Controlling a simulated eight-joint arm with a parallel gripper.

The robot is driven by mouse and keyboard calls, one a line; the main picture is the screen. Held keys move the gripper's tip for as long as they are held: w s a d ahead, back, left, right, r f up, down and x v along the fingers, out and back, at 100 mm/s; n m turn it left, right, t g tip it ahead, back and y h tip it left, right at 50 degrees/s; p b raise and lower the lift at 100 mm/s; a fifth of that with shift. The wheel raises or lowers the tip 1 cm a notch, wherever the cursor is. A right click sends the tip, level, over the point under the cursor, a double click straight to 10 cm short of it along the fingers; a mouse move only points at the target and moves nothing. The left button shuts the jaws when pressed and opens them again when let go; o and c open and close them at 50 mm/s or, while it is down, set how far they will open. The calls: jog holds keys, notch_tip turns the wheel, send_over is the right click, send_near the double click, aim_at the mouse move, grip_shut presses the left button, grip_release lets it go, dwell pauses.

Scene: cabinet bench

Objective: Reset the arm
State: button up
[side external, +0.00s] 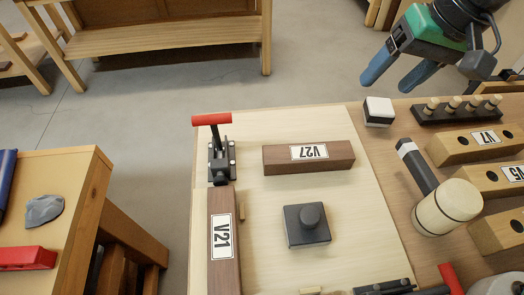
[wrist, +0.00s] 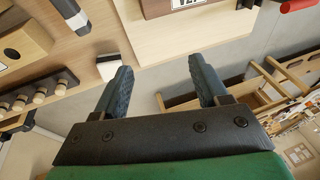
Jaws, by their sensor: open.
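My gripper (side external: 398,73) is at the upper right in the side external view, raised above the far right part of the bench. Its two blue fingers are apart with nothing between them. In the wrist view my gripper (wrist: 164,78) also shows open and empty, its fingers pointing away over the bench edge and floor. The bench board (side external: 355,225) carries the block V27 (side external: 280,160), the block V21 (side external: 224,265) and a toggle clamp (side external: 221,160) with a red handle. None of these touches my gripper.
A white-topped block (side external: 378,108) and a peg rack (side external: 455,110) lie below my gripper. A mallet (side external: 445,205), several drilled wooden blocks (side external: 480,143) and a dark knobbed block (side external: 307,225) stand nearby. A side table (side external: 80,180) is at left. Air around my gripper looks clear.

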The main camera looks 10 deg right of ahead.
jog(key=s+d+f+t+h, duration=0.1)
jog(key=s+d+t, duration=0.1)
jog(key=d, duration=0.5)
jog(key=s+d+f+t+h, duration=0.1)
jog(key=s+d+f+t, duration=0.1)
jog(key=d, duration=0.5)
jog(key=shift+t+h, duration=0.3)
